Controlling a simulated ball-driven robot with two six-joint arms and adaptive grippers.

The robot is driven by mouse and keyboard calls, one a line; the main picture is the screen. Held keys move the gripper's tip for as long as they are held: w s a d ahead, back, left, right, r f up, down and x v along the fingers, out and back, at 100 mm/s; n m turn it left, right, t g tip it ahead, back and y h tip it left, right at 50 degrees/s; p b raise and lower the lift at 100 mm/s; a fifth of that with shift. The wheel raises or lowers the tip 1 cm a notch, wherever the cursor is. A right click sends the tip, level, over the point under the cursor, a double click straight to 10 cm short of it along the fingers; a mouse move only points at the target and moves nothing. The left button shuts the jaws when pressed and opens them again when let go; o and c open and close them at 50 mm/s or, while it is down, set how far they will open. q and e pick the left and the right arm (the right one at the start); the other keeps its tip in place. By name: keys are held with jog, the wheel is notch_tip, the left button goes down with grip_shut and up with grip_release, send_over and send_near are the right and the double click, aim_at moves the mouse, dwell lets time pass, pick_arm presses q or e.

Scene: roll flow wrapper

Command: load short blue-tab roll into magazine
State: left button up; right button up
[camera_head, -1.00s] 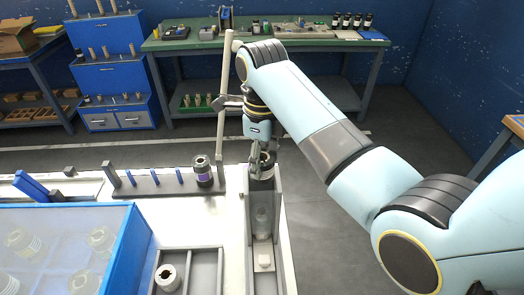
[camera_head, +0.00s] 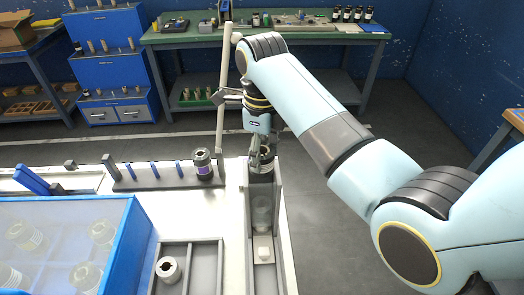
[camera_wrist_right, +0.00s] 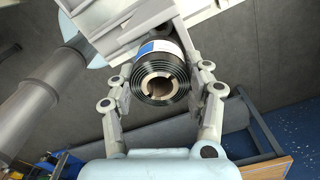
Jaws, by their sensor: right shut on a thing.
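My right gripper (camera_head: 260,150) is shut on a dark short roll (camera_head: 261,172) at the far end of the upright grey magazine channel (camera_head: 248,215). In the right wrist view the gripper's fingers (camera_wrist_right: 160,78) lie on either side of the roll (camera_wrist_right: 160,72). The roll shows wound dark film, a pale core and a blue-and-white label. Its far end is against or inside the channel's pale walls; how deep it sits is hidden. A translucent cylinder and a small white block (camera_head: 263,250) are lower in the channel. My left gripper is not in view.
A dark roll with a purple label (camera_head: 204,166) stands on a peg rack (camera_head: 150,184) to the left. A blue case (camera_head: 134,240) with a clear lid holds several rolls. A grey tray (camera_head: 206,262) holds a pale roll (camera_head: 169,269). A pale post (camera_head: 225,90) rises beside my right gripper.

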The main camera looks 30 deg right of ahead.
jog(key=shift+f+b, duration=0.4)
jog(key=shift+f, duration=1.3)
jog(key=o, duration=1.3)
jog(key=shift+r, duration=0.1)
notch_tip(320, 180, up, 7)
jog(key=shift+r, duration=0.15)
